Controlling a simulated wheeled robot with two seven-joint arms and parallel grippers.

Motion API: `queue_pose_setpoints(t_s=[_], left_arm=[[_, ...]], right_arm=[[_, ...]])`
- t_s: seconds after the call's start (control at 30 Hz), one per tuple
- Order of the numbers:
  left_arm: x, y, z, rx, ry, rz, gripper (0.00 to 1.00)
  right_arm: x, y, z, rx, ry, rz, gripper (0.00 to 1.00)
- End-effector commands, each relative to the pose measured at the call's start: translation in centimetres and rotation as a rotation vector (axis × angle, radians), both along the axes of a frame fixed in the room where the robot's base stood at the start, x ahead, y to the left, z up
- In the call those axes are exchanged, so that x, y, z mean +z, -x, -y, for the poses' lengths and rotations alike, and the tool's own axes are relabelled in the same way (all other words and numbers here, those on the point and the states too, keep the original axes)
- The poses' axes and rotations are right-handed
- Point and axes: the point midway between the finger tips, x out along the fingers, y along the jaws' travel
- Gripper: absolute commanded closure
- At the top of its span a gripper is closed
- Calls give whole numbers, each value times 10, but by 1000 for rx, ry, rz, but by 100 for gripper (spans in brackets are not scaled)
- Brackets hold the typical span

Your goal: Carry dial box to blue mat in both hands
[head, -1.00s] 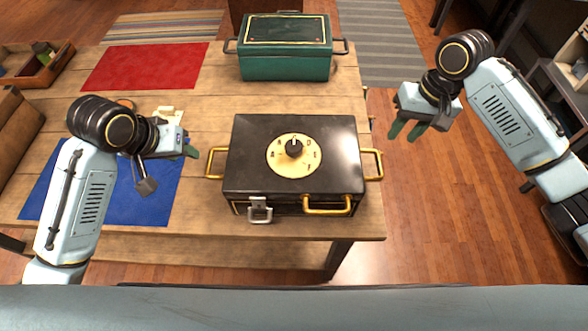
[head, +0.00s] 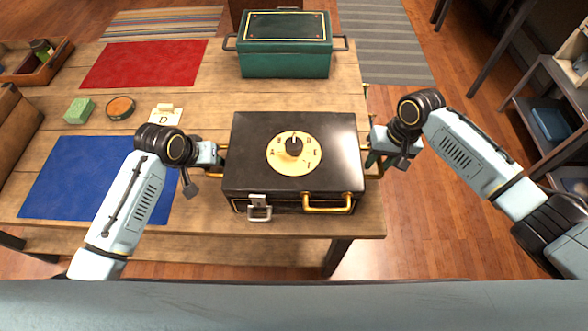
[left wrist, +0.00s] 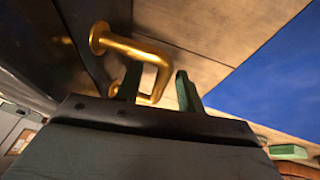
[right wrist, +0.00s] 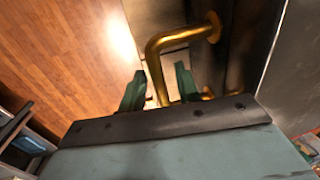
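The dial box (head: 250,180) is black with a cream dial on its lid and brass handles. It stands on the wooden table, right of the blue mat (head: 75,180). My left gripper (head: 221,160) is at the left side handle. In the left wrist view its green fingers (left wrist: 159,88) stand apart on either side of the brass handle (left wrist: 135,48). My right gripper (head: 372,160) is at the right side handle. In the right wrist view its fingers (right wrist: 159,88) are apart with the brass handle (right wrist: 180,38) between them. The blue mat is bare.
A teal box (head: 285,62) stands behind the dial box. A red mat (head: 145,63) lies at the back left. A green block (head: 79,110), a round dish (head: 120,107) and a small card stand (head: 165,117) sit behind the blue mat. A wooden tray (head: 35,70) is at the far left.

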Motion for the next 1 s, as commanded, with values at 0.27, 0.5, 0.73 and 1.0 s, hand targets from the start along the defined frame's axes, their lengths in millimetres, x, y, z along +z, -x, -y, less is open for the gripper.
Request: queue_pose_setpoints(t_s=[0.27,0.5,0.73,1.0], left_arm=[[-1,-1,1,0,1,1,62],[-1,-1,1,0,1,0,90],[-1,-1,0,0,1,0,100],[-1,-1,0,0,1,0,100]], right_arm=[[-2,0,0,0,0,-1,67],[-1,0,0,0,0,-1,95],[-1,0,0,0,0,0,100],[-1,0,0,0,0,0,100]])
